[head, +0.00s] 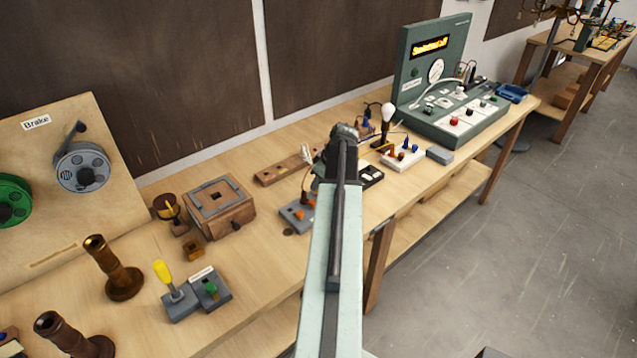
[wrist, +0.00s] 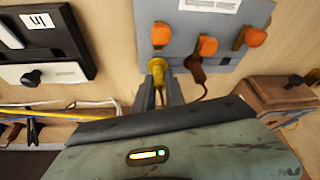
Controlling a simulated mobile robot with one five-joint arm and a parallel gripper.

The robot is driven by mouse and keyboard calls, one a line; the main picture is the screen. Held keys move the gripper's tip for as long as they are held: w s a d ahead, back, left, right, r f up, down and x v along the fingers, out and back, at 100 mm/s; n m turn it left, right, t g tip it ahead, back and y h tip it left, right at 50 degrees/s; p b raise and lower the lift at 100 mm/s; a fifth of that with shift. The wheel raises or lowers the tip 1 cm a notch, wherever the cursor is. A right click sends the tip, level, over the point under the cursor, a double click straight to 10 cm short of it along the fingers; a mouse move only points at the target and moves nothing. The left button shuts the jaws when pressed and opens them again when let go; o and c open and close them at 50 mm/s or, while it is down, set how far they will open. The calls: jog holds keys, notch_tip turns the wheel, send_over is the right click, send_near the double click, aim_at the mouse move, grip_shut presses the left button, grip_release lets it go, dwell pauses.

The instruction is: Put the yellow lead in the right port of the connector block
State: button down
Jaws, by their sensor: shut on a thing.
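The connector block is a grey block (wrist: 228,45) with a white label and three orange levers, at the top of the wrist view. In the head view the block (head: 290,217) is just left of my arm and partly hidden by it. My gripper (wrist: 160,82) is shut on the yellow lead (wrist: 157,66), just below the leftmost lever (wrist: 160,35) in the wrist view. The yellow end is at the block's edge; I cannot tell whether it is inside a port. A brown lead (wrist: 197,70) is at the middle lever.
A black-and-white switch block (wrist: 45,45) lies left of the connector block in the wrist view, and a wooden box (wrist: 280,97) lies right. The head view shows the box (head: 220,205), a yellow-handled lever (head: 165,273) and a bulb (head: 388,112) on the bench.

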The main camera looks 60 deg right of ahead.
jog(key=shift+f+b, duration=0.4)
jog(key=c, duration=1.3)
grip_release()
jog(key=p+v, duration=0.7)
jog(key=shift+s+r, duration=0.1)
jog(key=shift+r, duration=0.3)
